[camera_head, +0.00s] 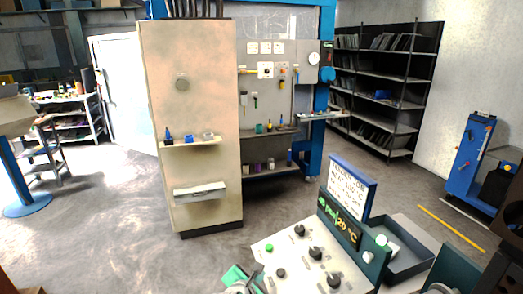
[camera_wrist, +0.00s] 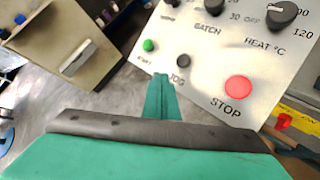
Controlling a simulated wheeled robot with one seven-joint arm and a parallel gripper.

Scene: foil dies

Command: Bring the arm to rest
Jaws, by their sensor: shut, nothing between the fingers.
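My gripper (camera_wrist: 161,95) shows in the wrist view as a green body with a dark band and narrow green fingers. The fingers are shut with nothing between them. They point at the lower edge of a pale control panel (camera_wrist: 205,75), close to its black jog button (camera_wrist: 183,61). I cannot tell whether they touch it. A green start button (camera_wrist: 149,45) and a red stop button (camera_wrist: 238,88) sit on either side. In the head view, a green part of my gripper (camera_head: 236,278) shows at the bottom, left of the control panel (camera_head: 290,262).
A sign reading 20 °C (camera_head: 340,222) stands behind the panel, with a dark open tray (camera_head: 405,255) to its right. A tall beige cabinet (camera_head: 192,110) stands behind. A blue machine (camera_head: 467,160) is at the right. The floor (camera_head: 95,225) at left is mostly clear.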

